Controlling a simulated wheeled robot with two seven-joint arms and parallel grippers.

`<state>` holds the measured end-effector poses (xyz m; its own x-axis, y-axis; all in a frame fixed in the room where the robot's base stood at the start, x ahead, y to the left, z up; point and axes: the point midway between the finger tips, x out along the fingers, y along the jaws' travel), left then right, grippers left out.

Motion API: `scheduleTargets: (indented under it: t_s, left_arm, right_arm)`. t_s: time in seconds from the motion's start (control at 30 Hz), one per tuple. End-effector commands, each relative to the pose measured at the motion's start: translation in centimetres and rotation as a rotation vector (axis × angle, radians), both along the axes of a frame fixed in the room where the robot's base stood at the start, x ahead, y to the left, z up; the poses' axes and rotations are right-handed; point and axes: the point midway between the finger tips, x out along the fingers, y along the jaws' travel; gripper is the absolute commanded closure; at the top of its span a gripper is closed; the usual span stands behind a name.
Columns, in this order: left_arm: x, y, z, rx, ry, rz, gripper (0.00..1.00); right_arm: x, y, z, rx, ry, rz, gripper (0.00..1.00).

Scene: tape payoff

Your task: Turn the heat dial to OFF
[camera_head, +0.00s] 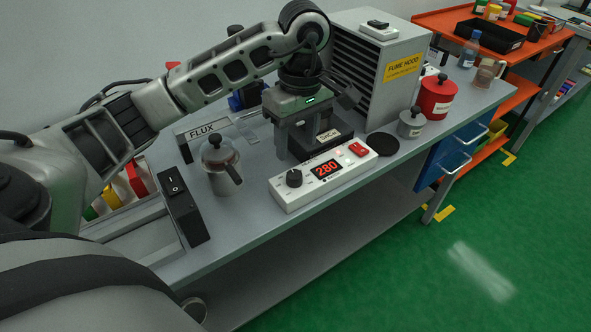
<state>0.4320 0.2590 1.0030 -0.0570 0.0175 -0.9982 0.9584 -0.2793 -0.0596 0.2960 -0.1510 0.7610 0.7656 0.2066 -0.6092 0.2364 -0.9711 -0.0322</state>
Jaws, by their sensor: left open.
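The heat dial (294,177) is a black knob at the left end of a white control box (292,197) near the table's front edge. A red lit display (327,169) on the box reads 280. A red switch (358,149) sits at its right end. The dial's pointer mark is too small to read. My right gripper is out of view.
A metal pot with a black knob (218,165) stands left of the box, before the FLUX holder (200,131). A black power switch (183,205) lies further left. The fume hood (385,75) stands behind. A grey canister (411,123) and red canister (437,97) stand right.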

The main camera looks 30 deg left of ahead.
Motion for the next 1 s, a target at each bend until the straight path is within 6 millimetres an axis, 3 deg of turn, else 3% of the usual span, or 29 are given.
scheduleTargets:
  t_s: [0.2, 0.4, 0.8, 0.97, 1.0]
  left_arm:
    - [-0.4, 0.1, -4.4, -0.001, 0.005, 0.000, 0.49]
    - [-0.4, 0.1, -6.8, -0.001, 0.002, -0.001, 0.49]
    - [-0.4, 0.1, -7.6, 0.000, -0.001, -0.001, 0.49]
    - [-0.4, 0.1, -7.6, 0.000, -0.001, -0.001, 0.93]
    - [-0.4, 0.1, -7.6, 0.000, -0.001, -0.001, 0.93]
  right_arm:
    - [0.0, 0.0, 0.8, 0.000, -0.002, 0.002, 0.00]
    - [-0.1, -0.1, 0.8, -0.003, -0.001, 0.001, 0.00]
    - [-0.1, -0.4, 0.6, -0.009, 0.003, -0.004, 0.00]
    - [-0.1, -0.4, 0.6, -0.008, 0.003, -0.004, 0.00]
    - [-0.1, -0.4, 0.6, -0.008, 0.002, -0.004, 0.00]
